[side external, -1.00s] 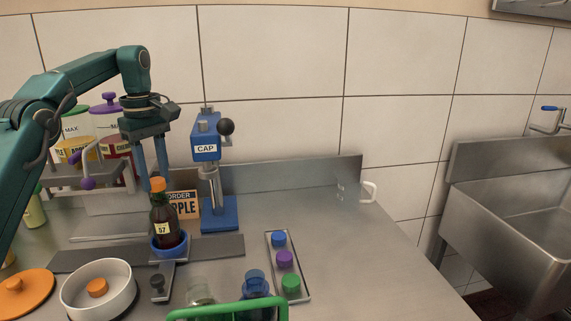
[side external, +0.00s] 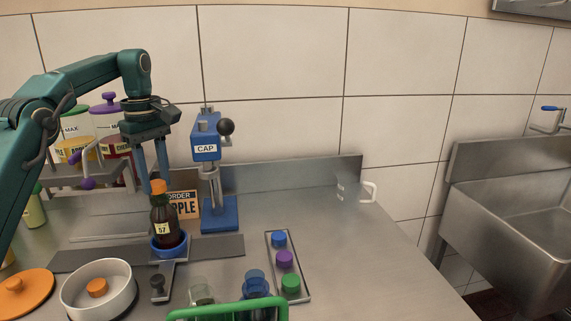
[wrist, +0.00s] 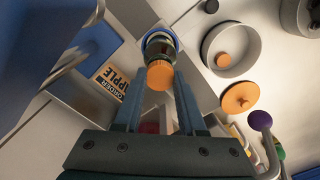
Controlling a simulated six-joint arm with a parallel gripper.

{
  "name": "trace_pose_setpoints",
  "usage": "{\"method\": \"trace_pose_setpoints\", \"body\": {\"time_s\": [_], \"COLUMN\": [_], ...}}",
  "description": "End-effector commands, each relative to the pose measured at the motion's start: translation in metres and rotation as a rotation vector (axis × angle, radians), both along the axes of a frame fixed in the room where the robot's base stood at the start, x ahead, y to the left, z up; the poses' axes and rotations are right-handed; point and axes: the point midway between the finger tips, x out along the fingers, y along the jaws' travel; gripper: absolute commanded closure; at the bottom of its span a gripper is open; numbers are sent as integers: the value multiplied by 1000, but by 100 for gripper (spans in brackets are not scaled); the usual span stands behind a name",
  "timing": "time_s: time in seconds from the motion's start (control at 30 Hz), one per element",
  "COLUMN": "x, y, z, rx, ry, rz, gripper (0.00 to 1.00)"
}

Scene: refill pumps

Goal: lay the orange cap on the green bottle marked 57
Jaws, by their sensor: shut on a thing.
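The bottle marked 57 (side external: 165,228) stands upright in a blue ring holder (side external: 169,249) and looks dark, with a dark red-brown content. It also shows in the wrist view (wrist: 159,46). My gripper (side external: 157,180) is shut on the orange cap (side external: 159,187), directly over the bottle's mouth. In the wrist view the cap (wrist: 160,75) covers the bottle's top between my fingertips. The cap appears to meet the neck, but I cannot tell whether it rests fully on it.
A blue press marked CAP (side external: 206,150) stands just right of the bottle, with an order sign (side external: 186,204) behind. A white bowl (side external: 97,292) holds another orange cap (side external: 97,287). A tray (side external: 301,293) holds blue, purple and green caps. The counter's right side is clear.

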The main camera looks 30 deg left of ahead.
Motion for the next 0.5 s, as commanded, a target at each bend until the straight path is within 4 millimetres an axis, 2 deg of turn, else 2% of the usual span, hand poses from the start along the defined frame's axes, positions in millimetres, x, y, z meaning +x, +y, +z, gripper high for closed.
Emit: {"method": "trace_pose_setpoints", "body": {"time_s": [0.37, 0.4, 0.47, 0.5], "x": [0, 0, 0, 0], "y": [0, 0, 0, 0], "z": [-5, -5, -5, -5], "rx": [0, 0, 0, 0], "ry": [1, 0, 0, 0], "rz": [0, 0, 0, 0], "gripper": [100, 45, 25, 25]}}
